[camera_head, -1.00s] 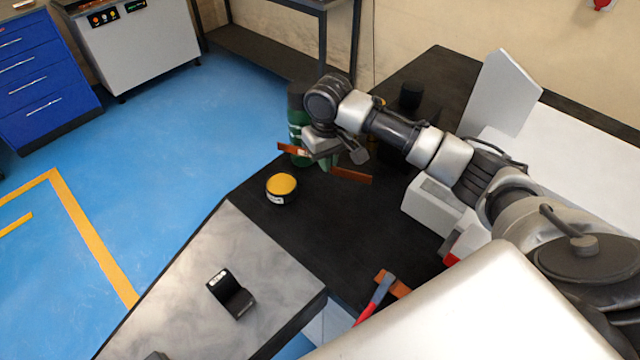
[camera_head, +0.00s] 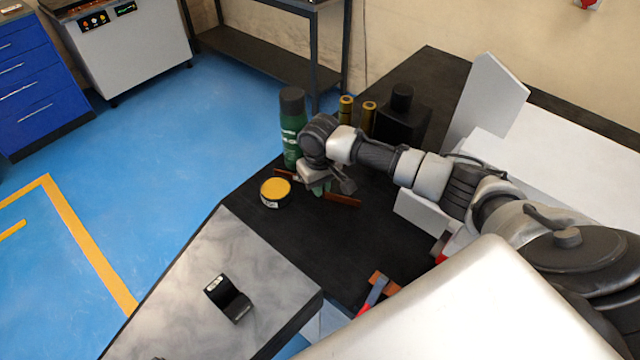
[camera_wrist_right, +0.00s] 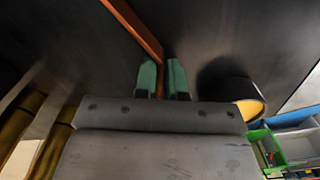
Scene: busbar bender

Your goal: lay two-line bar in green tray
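A flat copper-coloured bar (camera_head: 343,199) is in my right gripper (camera_head: 318,187), over the black bench top. Its far end shows left of the gripper, beside the green bottle. In the right wrist view the bar (camera_wrist_right: 137,32) runs between the two green fingertips (camera_wrist_right: 162,80), which are close together on it. No line marks can be made out on the bar. I cannot tell whether it touches the bench. A green open container (camera_wrist_right: 268,148) shows at the lower right of the wrist view. I cannot tell whether it is the green tray. My left gripper is out of view.
A yellow-topped tin (camera_head: 276,192) stands just left of the bar. A green bottle (camera_head: 292,128), brass cylinders (camera_head: 346,110) and a black block (camera_head: 402,122) stand behind. A red-handled tool (camera_head: 374,294) lies nearer. A black bracket (camera_head: 228,298) sits on the grey table (camera_head: 180,300).

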